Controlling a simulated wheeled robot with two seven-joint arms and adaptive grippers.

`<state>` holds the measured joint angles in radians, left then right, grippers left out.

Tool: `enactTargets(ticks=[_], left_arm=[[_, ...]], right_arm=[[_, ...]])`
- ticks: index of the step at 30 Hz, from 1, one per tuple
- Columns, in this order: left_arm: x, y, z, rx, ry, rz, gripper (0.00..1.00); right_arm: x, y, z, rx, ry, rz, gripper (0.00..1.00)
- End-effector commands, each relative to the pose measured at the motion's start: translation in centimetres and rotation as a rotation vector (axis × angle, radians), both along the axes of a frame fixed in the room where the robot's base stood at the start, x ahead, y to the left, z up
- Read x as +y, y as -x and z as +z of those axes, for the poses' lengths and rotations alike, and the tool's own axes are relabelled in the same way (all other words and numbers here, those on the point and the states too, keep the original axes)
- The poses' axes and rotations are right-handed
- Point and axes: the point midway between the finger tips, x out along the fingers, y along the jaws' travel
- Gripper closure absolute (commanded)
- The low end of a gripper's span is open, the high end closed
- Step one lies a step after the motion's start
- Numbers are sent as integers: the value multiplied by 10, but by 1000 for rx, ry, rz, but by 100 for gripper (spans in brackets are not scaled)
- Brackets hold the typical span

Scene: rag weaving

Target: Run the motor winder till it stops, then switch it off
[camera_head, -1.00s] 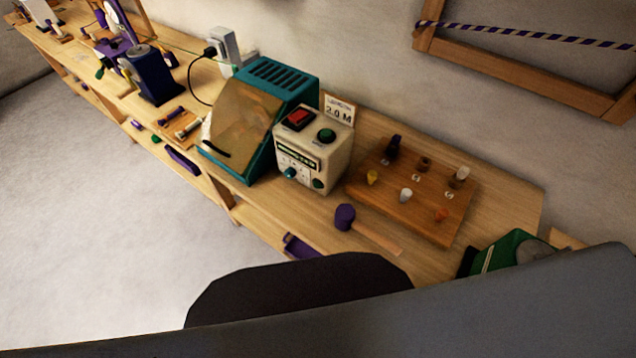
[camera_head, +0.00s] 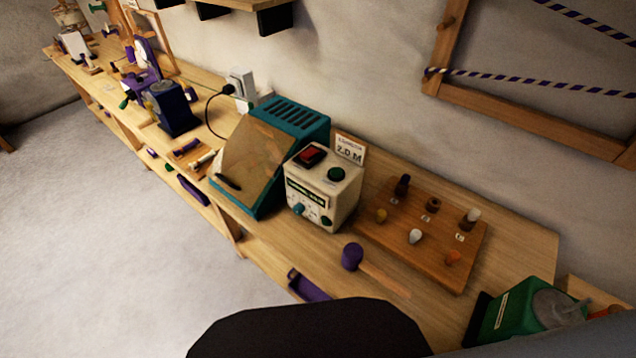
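The motor winder stands on the long wooden bench in the head view. Its teal housing (camera_head: 262,201) has a slatted top and a tan, see-through-looking sloped cover (camera_head: 254,156). Beside it on the right is the cream control box (camera_head: 344,184) with a red switch (camera_head: 310,155), a dark green button (camera_head: 336,174), a small display (camera_head: 307,191) and knobs below. A card reading about 2.0 M (camera_head: 349,150) stands behind the box. Whether the winder is turning cannot be told. Neither gripper shows; a dark part of my own body fills the bottom edge.
A pegged wooden board (camera_head: 398,247) lies right of the control box. A purple-headed mallet (camera_head: 352,256) lies in front. A green device (camera_head: 514,310) stands at the right end. A blue machine (camera_head: 172,108) and small tools stand left. A wooden frame (camera_head: 530,125) is on the wall.

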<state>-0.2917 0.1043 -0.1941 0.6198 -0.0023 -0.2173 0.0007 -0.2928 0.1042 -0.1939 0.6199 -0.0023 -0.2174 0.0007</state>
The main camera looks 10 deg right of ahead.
Motion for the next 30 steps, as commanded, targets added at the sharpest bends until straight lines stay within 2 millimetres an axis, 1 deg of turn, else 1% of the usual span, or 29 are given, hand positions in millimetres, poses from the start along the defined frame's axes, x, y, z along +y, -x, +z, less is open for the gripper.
enactTargets(ticks=[3, 8, 23, 26, 30], left_arm=[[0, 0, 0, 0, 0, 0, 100], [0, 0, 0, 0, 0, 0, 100], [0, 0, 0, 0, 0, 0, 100], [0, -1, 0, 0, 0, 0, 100], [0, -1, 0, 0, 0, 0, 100]], right_arm=[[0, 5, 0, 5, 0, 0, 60], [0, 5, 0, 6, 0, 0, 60], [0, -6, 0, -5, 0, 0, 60], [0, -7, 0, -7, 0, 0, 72], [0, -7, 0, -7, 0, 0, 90]])
